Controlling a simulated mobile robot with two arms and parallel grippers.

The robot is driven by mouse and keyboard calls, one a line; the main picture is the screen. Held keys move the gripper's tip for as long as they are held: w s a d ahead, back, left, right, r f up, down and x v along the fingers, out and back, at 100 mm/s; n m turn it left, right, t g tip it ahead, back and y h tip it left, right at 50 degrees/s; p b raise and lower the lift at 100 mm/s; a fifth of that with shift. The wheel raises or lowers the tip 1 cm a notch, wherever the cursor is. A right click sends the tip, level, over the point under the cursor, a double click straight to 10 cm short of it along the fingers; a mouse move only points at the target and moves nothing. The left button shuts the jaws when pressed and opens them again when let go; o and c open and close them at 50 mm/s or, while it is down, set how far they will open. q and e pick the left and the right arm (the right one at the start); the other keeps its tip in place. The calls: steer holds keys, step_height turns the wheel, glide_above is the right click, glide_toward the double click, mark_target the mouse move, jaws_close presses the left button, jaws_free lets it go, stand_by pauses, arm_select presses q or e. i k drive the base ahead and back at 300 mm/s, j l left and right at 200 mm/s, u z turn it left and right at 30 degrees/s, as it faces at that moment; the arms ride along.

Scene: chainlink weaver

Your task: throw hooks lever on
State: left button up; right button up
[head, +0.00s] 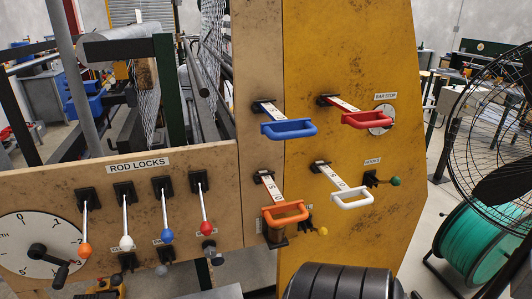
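The hooks lever (383,180) is on the right side of the yellow machine panel. It is a short lever with a green ball knob, on a black mount. Its stem points right, roughly level. A small label that seems to read HOOKS (372,161) is just above it. The white pull handle (352,200) sits close by at its left and sticks out from the panel. I see neither of my grippers in the head view, and nothing touches the lever.
Blue (289,128), red (371,118) and orange (285,213) handles also stick out of the panels. A yellow-knobbed lever (322,231) is low behind the orange one. Several rod lock levers (205,227) line the left panel. A fan (492,120) stands at right.

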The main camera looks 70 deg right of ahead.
mark_target(395, 181)
steer(key=z, duration=3)
